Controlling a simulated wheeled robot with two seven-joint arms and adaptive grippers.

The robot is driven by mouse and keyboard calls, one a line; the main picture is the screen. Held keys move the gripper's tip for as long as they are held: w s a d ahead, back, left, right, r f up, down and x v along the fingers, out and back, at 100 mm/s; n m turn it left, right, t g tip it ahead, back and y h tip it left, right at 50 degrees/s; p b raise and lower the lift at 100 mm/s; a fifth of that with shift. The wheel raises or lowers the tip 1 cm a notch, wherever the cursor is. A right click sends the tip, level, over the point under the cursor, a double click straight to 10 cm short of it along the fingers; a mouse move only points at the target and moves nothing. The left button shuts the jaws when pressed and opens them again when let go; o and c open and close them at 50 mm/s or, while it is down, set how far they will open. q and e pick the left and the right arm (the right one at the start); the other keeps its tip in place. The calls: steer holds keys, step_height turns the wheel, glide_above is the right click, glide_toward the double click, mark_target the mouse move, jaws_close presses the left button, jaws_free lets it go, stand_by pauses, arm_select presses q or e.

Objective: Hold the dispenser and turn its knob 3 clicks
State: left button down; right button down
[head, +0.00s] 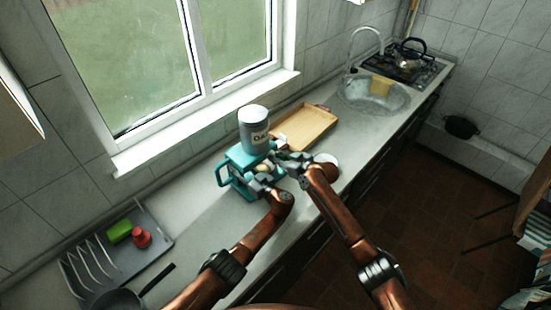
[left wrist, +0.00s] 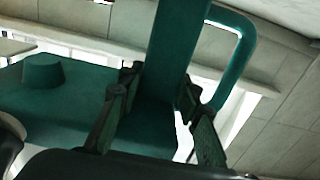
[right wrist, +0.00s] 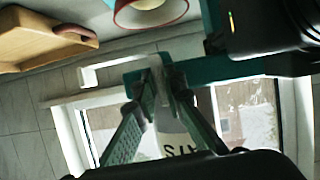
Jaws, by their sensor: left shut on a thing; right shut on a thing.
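The dispenser stands on the counter, with a grey canister (head: 254,130) marked with dark letters on top of a teal frame (head: 232,165). My left gripper (head: 262,184) is at the frame's front. In the left wrist view its fingers (left wrist: 155,105) are shut on a teal upright post (left wrist: 172,50). My right gripper (head: 290,163) is at the dispenser's right side, below the canister. In the right wrist view its fingers (right wrist: 163,100) close on a pale piece that looks like the knob (right wrist: 158,78). The knob's turn angle cannot be told.
A dish rack (head: 92,265), green sponge (head: 118,231) and red item (head: 141,237) are at left. The sink (head: 372,97) is further right.

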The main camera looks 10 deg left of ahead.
steer(key=shift+d+f, duration=0.1)
steer(key=shift+f, duration=0.05)
stand_by(0.4)
steer(key=c, duration=2)
jaws_free()
steer(key=v, duration=1.2)
steer(key=shift+w, duration=0.1)
